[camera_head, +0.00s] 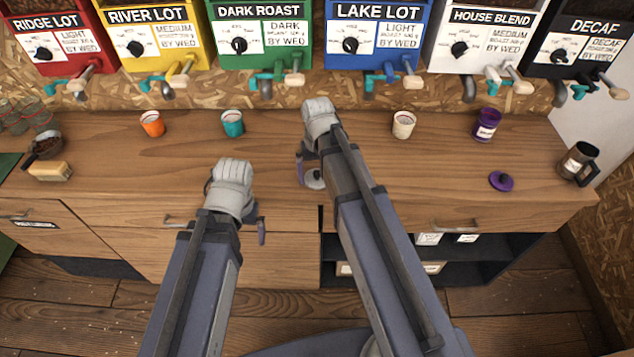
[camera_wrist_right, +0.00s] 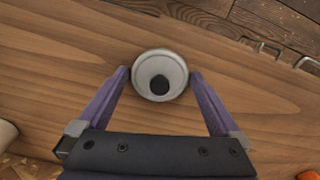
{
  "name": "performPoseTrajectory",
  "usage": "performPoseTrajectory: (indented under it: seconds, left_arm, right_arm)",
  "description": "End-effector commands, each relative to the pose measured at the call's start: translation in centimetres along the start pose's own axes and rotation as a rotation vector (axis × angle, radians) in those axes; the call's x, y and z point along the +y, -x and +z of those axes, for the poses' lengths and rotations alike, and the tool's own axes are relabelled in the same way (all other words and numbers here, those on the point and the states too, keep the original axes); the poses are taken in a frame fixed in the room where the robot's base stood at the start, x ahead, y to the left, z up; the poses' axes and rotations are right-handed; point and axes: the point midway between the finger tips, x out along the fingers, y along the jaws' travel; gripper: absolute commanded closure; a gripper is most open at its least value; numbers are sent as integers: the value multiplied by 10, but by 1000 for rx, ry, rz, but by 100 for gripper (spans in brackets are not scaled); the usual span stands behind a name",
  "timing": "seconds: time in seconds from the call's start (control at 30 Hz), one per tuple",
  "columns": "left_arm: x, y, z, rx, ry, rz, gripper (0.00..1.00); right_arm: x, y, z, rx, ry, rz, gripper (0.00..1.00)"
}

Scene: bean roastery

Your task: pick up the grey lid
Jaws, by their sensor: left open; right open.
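The grey lid (camera_wrist_right: 143,72), round with a dark knob, lies on the wooden counter. In the wrist view it sits between the two purple fingers of my right gripper (camera_wrist_right: 160,77), close to both fingertips; I cannot tell whether they touch it. In the head view the lid (camera_head: 314,181) is partly hidden by my right arm, with one finger of my right gripper (camera_head: 308,172) on its left. That gripper is open. My left gripper (camera_head: 237,212) is open and empty above the counter's front edge, left of the lid.
Orange (camera_head: 152,123), teal (camera_head: 232,123) and cream (camera_head: 404,124) cups and a purple canister (camera_head: 486,125) stand along the back. A purple lid (camera_head: 501,181) and a dark jug (camera_head: 578,162) are at right. Dispensers line the wall.

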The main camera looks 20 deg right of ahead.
Motion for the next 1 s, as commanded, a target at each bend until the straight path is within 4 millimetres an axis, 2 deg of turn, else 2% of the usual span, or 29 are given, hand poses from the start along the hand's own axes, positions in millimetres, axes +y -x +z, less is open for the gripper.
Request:
performPoseTrajectory:
  seconds: [0.17, 0.7, 1.0]
  left_arm:
    - [0, 1, 0, 0, 0, 0, 0]
    - [0, 1, 0, 0, 0, 0, 0]
    - [0, 3, 0, 0, 0, 0, 0]
  right_arm:
    - [0, 1, 0, 0, 0, 0, 0]
    - [0, 1, 0, 0, 0, 0, 60]
    - [0, 3, 0, 0, 0, 0, 60]
